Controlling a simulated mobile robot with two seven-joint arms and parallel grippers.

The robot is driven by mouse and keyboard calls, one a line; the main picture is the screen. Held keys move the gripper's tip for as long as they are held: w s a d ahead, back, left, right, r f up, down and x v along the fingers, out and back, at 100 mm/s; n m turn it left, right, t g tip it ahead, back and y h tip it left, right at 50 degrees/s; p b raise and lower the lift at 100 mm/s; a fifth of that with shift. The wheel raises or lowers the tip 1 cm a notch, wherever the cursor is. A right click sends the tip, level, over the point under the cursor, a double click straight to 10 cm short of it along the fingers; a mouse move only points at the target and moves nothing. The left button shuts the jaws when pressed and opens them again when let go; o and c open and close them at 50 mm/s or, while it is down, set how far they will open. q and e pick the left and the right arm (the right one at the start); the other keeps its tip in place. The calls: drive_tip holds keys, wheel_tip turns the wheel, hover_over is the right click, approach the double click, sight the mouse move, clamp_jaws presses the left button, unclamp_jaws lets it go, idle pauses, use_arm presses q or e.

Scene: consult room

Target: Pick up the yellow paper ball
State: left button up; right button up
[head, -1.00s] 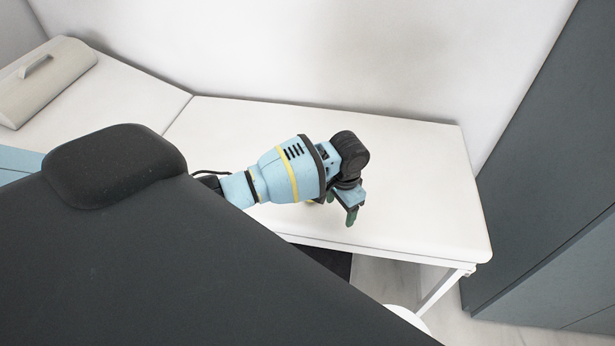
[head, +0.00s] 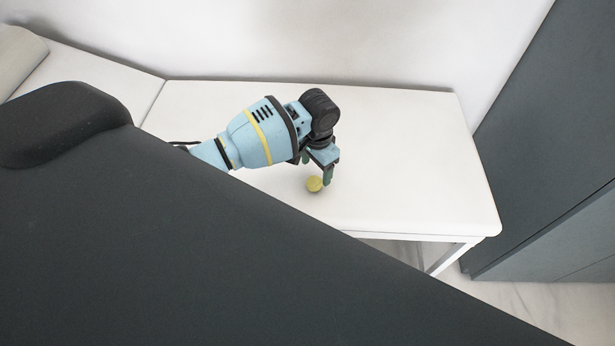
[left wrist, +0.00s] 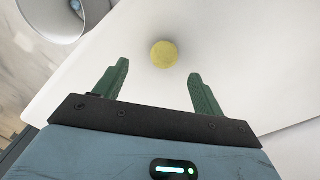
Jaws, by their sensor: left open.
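The yellow paper ball (head: 314,184) lies on the white padded table (head: 400,150), near its front edge. My left gripper (head: 323,174) is over the table right beside the ball in the head view. In the left wrist view the ball (left wrist: 164,54) shows ahead of the fingertips, roughly between the two green fingers. The left gripper (left wrist: 158,75) is open and empty, its fingers apart from the ball. My right gripper is not in view.
A dark grey cabinet (head: 545,150) stands to the right of the table. A white wall (head: 300,40) runs behind it. A white round container (left wrist: 58,18) shows at the upper left of the left wrist view. The table's right part is clear.

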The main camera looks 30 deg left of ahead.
sight(313, 181)
use_arm(q)
drive_tip(key=shift+a, duration=0.1)
drive_tip(key=shift+f, duration=1.15)
drive_tip(key=shift+a+f+b, duration=0.2)
drive_tip(key=shift+f+b, duration=0.05)
drive_tip(key=shift+f, duration=0.85)
drive_tip(key=shift+a+f+b, duration=0.2)
drive_tip(key=shift+f+b, duration=0.05)
drive_tip(key=shift+f, duration=1.35)
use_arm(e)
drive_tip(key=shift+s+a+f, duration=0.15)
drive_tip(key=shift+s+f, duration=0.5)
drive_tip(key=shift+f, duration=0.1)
use_arm(q)
drive_tip(key=c, duration=1.1)
